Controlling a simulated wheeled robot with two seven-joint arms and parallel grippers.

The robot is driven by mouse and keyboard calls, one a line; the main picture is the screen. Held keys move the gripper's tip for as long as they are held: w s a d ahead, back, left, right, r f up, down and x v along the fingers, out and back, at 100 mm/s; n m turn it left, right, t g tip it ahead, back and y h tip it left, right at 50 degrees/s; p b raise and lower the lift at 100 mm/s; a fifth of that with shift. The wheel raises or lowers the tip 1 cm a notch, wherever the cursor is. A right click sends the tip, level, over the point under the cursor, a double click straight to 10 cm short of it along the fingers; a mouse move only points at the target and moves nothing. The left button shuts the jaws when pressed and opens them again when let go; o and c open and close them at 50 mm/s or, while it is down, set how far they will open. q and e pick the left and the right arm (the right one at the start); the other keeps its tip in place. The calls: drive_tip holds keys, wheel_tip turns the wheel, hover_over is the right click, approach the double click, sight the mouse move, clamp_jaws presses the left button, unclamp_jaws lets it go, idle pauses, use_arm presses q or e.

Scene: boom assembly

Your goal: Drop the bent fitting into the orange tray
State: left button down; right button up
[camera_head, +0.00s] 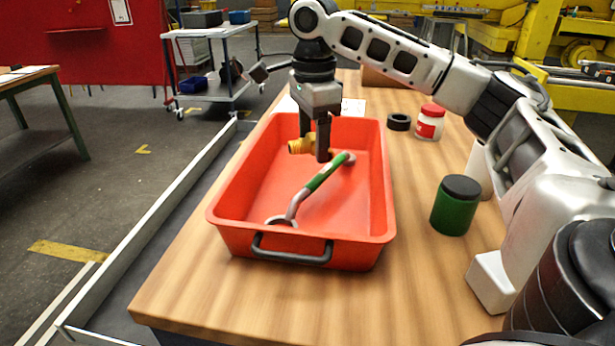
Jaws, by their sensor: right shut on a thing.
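The bent fitting (301,145) is a small brass-coloured piece. My right gripper (314,146) is shut on it and holds it over the far half of the orange tray (232,229). The fingers hide part of the fitting. The tray is a deep orange-red bin with a dark handle on its near side, standing on the wooden table. A tool with a green grip (327,173) and a metal ring end lies inside the tray, below and to the right of the fitting. My left gripper is not in view.
Right of the tray on the table (420,290) stand a green jar with a black lid (455,206), a white jar with a red lid (430,122) and a black ring (399,122). A cardboard box (385,78) sits at the back. The table's near part is clear.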

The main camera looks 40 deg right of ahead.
drive_tip(key=shift+f, duration=0.95)
drive_tip(key=o, duration=1.2)
wheel_tip(320, 180, up, 16)
